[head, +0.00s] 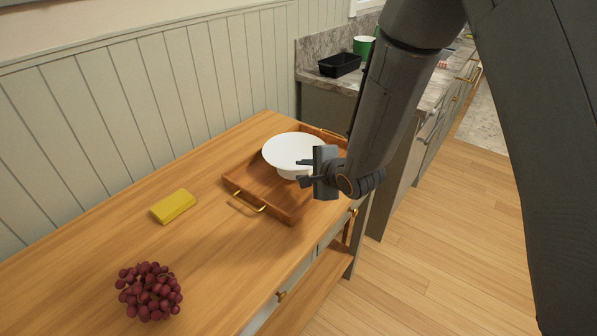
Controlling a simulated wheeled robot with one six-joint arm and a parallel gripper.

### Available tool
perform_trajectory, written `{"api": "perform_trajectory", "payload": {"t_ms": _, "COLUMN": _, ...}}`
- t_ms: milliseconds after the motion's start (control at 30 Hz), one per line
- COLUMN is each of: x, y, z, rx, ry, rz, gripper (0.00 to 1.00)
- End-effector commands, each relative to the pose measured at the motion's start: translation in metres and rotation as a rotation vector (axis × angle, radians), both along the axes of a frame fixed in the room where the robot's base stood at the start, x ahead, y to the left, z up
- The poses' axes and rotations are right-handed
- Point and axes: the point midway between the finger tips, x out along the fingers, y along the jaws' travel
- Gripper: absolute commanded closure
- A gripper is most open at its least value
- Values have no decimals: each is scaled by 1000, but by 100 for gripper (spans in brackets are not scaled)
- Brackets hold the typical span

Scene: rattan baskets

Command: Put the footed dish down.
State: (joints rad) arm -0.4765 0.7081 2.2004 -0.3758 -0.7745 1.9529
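The white footed dish (290,150) is upright, with a wide shallow bowl on a short foot. It is at the wooden tray (262,206), within the tray's outline; I cannot tell whether its foot rests fully on the tray floor. My gripper (305,172) is at the right side of the dish, pointing left. Its two dark fingers are apart, one overlapping the bowl near its rim and one lower, beside the foot. Part of the dish shows between them. Whether they press on the dish is unclear. My gripper hides the dish's right edge.
The tray has brass handles and stands at the far end of the wooden tabletop (215,245). A yellow block-like item (173,206) and a bunch of red grapes (150,291) lie nearer. A black container (340,65) stands on the back counter. The tabletop between grapes and tray is clear.

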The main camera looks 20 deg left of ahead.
Motion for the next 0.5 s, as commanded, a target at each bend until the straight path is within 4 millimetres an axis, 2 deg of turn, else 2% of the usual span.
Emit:
{"api": "perform_trajectory", "payload": {"t_ms": 200, "x": -22, "y": -24, "z": 22, "rx": 2, "ry": -2, "rz": -2, "gripper": 77}}
{"api": "perform_trajectory", "payload": {"t_ms": 500, "x": -42, "y": -43, "z": 39, "rx": 1, "ry": -1, "rz": -2, "gripper": 77}}
